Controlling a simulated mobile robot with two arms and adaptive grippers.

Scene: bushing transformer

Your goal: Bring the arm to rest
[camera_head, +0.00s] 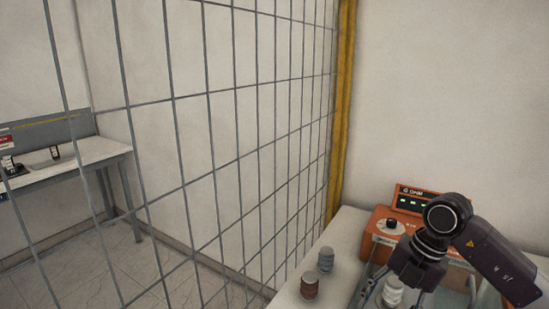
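My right arm (500,262) comes in from the right edge, bent at a round dark joint. My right gripper (388,296) hangs at its end, low in the view over the table. Its fingers look spread apart, with the tips close to the bottom edge. A white ribbed bushing (393,291) shows between or behind the fingers; I see no clear grip on it. My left arm and gripper are out of view.
An orange device (384,223) with green lights stands behind the gripper on a white table (345,236). A brown bushing (309,286) and a grey one (325,259) stand left of it. A wire mesh fence (210,140) and yellow post (342,110) border the table's left.

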